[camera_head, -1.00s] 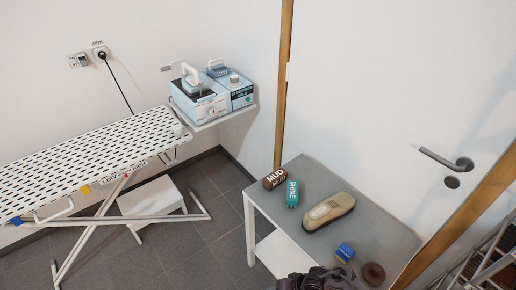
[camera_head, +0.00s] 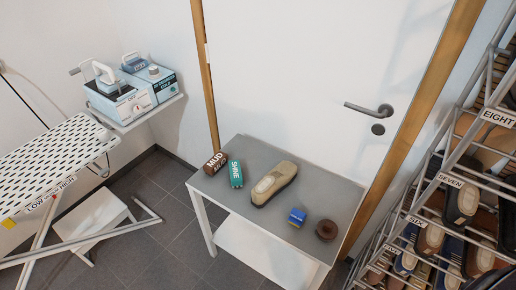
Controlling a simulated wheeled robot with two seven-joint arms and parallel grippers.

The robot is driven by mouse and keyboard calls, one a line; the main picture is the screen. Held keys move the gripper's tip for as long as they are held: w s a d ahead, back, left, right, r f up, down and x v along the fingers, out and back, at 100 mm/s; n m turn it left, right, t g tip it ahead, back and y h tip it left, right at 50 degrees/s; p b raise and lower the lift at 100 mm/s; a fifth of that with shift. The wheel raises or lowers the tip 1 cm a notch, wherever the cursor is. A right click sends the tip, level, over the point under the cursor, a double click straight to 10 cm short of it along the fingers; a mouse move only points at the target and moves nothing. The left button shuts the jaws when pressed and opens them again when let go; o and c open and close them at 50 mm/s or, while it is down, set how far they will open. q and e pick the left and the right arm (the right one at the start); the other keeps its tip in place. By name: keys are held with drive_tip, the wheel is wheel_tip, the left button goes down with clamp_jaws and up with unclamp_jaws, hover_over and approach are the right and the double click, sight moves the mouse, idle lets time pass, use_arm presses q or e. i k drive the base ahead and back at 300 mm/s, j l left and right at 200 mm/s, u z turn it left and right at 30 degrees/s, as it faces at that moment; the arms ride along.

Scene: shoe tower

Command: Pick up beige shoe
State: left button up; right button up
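The beige shoe (camera_head: 274,183) lies on the grey tabletop of a small white-legged table (camera_head: 330,190), near its middle. It lies slantwise, with one end toward the front left and the other toward the back right. Nothing covers it. Neither of my grippers shows in the head view.
A brown MUD can (camera_head: 215,163), a teal SHINE can (camera_head: 236,174), a blue box (camera_head: 297,217) and a round brown item (camera_head: 326,230) share the tabletop. A shoe rack (camera_head: 440,180) stands at the right, an ironing board (camera_head: 40,170) at the left. A door (camera_head: 310,70) stands behind.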

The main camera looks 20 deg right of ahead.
sight(275, 180)
drive_tip(key=z, duration=0.55)
drive_tip(key=i+j+z, duration=0.15)
drive_tip(key=j+z, duration=0.25)
drive_tip(key=i+j+z, duration=0.1)
drive_tip(key=z, duration=0.25)
drive_tip(key=j+z, duration=0.8)
